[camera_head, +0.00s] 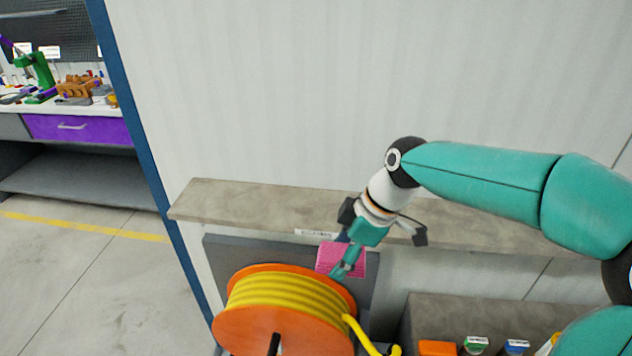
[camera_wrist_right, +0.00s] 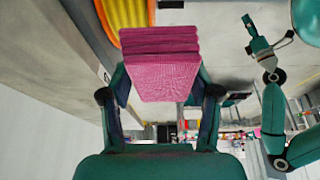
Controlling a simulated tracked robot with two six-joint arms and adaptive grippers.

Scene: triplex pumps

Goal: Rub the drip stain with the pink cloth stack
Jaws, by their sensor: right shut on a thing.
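The pink cloth stack (camera_head: 327,259) is several folded layers, held in my right gripper (camera_head: 346,262) in front of the grey panel below the ledge. In the right wrist view the stack (camera_wrist_right: 160,62) sits between the two fingers of the right gripper (camera_wrist_right: 160,85), which is shut on it. The stack's lower part is partly covered by a finger in the head view. I cannot make out a drip stain in either view. Another teal arm with a small gripper (camera_wrist_right: 262,40), seemingly my left, shows at the right of the wrist view; its jaw state is unclear.
An orange reel (camera_head: 245,325) with yellow hose stands just below and left of the cloth. A grey ledge (camera_head: 250,200) runs along the pale wall. Small boxes, including an orange one (camera_head: 437,348), sit lower right. A workbench with a purple drawer (camera_head: 80,129) is far left.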

